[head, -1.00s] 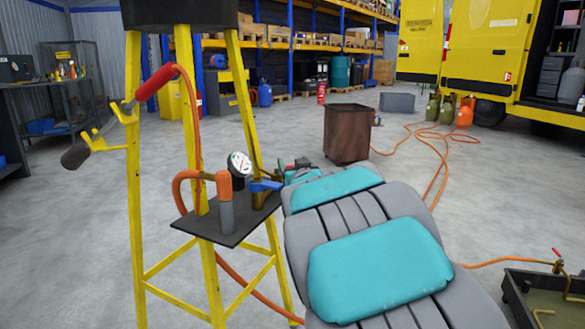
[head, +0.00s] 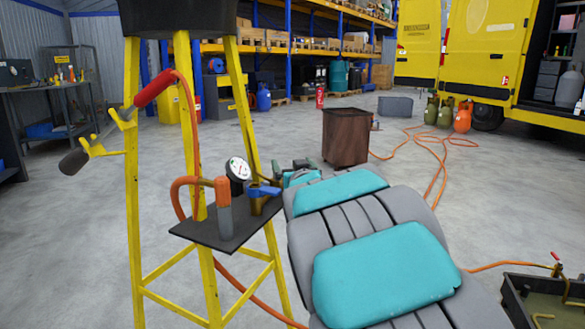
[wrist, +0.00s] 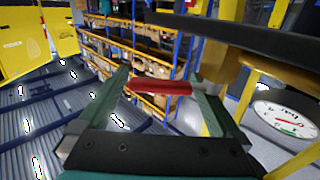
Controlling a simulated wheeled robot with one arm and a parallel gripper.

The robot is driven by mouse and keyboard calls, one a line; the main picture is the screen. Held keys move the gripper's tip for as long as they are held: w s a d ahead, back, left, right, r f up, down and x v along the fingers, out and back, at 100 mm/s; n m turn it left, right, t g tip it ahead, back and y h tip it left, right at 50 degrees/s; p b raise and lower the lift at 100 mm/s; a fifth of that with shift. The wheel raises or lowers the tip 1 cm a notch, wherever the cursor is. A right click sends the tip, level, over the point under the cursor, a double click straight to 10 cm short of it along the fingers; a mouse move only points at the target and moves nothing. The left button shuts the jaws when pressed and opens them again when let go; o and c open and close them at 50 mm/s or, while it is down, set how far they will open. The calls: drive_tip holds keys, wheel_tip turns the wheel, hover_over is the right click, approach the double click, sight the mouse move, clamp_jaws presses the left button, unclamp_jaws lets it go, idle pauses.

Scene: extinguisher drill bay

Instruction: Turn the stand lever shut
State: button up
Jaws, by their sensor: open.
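The yellow stand (head: 133,215) is at the left in the head view. Its dark plate (head: 205,234) carries a brass valve with a blue lever (head: 262,191), beside a round gauge (head: 238,169). My gripper (head: 303,164) is just right of the lever, largely hidden behind my arm. In the wrist view my open gripper (wrist: 165,88) has a red handle (wrist: 158,87) between its green fingers, gap on both sides hard to judge. I cannot tell whether this handle belongs to the stand valve. The gauge also shows at the right of the wrist view (wrist: 287,119).
A red-gripped hose nozzle (head: 153,88) rests on yellow hooks on the stand. An orange hose (head: 250,295) runs off the plate. A brown bin (head: 345,137) stands behind my arm. A dark tray (head: 545,300) is at the lower right. Open floor lies between.

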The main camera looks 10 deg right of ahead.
drive_tip(key=s+r+p, duration=0.1)
drive_tip(key=s+r, duration=0.3)
drive_tip(key=s, duration=1.2)
drive_tip(key=shift+a+p, duration=0.35)
drive_tip(key=shift+a, duration=0.05)
drive_tip(key=shift+c, duration=0.2)
